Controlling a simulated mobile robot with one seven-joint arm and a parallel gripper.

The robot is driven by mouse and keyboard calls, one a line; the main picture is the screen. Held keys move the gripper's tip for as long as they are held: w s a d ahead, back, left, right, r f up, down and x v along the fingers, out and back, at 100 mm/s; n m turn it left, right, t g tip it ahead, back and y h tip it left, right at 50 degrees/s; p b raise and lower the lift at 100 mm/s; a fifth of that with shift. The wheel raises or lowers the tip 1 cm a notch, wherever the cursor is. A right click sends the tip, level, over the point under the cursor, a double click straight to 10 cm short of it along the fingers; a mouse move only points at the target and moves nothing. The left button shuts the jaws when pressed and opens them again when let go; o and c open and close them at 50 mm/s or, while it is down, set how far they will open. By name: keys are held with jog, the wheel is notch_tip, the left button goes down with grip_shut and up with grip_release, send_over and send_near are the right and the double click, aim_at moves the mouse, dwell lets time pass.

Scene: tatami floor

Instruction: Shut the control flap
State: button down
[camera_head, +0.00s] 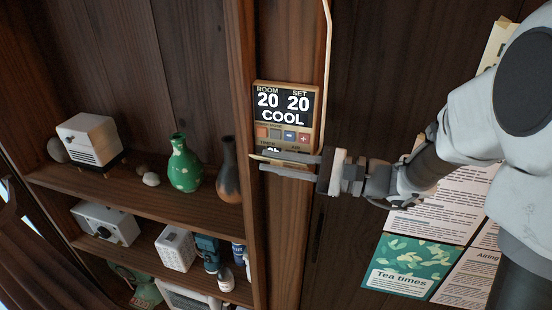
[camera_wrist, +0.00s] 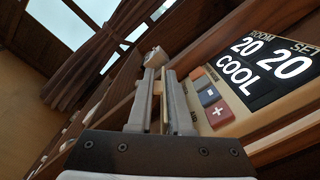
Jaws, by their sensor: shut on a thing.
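The wall control panel (camera_head: 285,112) has a wooden-coloured frame and a dark display reading ROOM 20, SET 20, COOL. A row of small coloured buttons (camera_head: 290,137) shows below the display. My gripper (camera_head: 258,163) reaches in from the right, its fingers lying across the panel's lower end. In the wrist view, the fingers (camera_wrist: 163,84) are shut on a thin beige plate, the control flap (camera_wrist: 163,112), which stands out from the panel beside the buttons. In the head view the fingers hide most of the flap. The flap's exact angle cannot be told.
A wooden shelf (camera_head: 150,200) at left holds a green vase (camera_head: 184,165), a dark vase (camera_head: 228,172) and a white box-shaped device (camera_head: 88,136). Printed sheets (camera_head: 415,265) hang on the wall at right. A pale cord or strip (camera_head: 327,60) runs up beside the panel.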

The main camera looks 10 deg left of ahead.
jog(key=m+p, duration=0.1)
jog(key=r+m+p, duration=0.1)
jog(key=m, duration=0.1)
jog(key=shift+w, duration=0.35)
jog(key=shift+w+m+p, duration=0.15)
jog(key=shift+m+p, duration=0.35)
jog(key=shift+m, duration=0.1)
jog(key=shift+f, duration=0.1)
jog(key=c, duration=0.9)
grip_release()
